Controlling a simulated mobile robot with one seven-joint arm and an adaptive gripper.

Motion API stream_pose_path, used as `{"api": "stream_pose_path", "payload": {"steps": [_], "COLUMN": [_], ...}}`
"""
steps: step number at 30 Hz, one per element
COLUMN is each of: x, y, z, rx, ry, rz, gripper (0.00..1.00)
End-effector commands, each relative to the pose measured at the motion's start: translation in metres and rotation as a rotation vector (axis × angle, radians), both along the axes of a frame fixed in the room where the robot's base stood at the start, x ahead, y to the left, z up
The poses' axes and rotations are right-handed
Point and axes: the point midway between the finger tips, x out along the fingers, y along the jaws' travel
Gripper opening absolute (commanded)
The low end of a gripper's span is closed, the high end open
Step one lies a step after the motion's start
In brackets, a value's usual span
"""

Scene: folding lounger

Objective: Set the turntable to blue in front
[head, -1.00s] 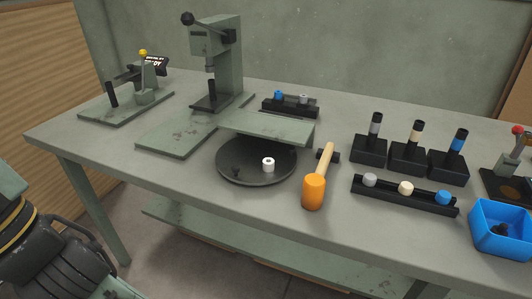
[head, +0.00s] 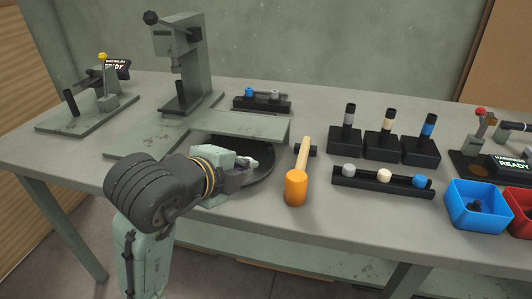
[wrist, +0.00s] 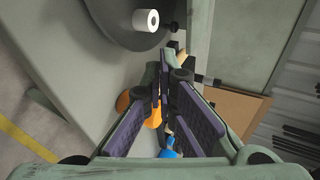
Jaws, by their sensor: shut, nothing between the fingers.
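The turntable (head: 262,172) is a dark round disc on the bench. A green plate (head: 245,126) overhangs its back part, so I cannot see what lies beneath. In the wrist view the turntable (wrist: 110,22) is at the top, with a white hollow cylinder (wrist: 146,20) and a small dark peg (wrist: 171,27) at its edge. No blue piece shows on the visible part. My gripper (head: 250,164) is over the front left of the disc and hides much of it. Its fingers (wrist: 160,82) are together and empty; contact with the disc is unclear.
An orange mallet (head: 296,187) lies just right of the turntable. A rack (head: 380,184) with grey, cream and blue pieces and several black stands are further right, with a blue bin (head: 478,208). A press (head: 183,65) stands behind. The front left bench is clear.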

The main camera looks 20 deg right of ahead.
Motion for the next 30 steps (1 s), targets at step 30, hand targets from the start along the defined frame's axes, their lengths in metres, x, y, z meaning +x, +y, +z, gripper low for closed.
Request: {"api": "stream_pose_path", "payload": {"steps": [30], "x": [0.061], "y": [-0.061], "z": [-0.042], "rx": [-0.005], "ry": [0.004], "rz": [0.003], "gripper": [0.0]}}
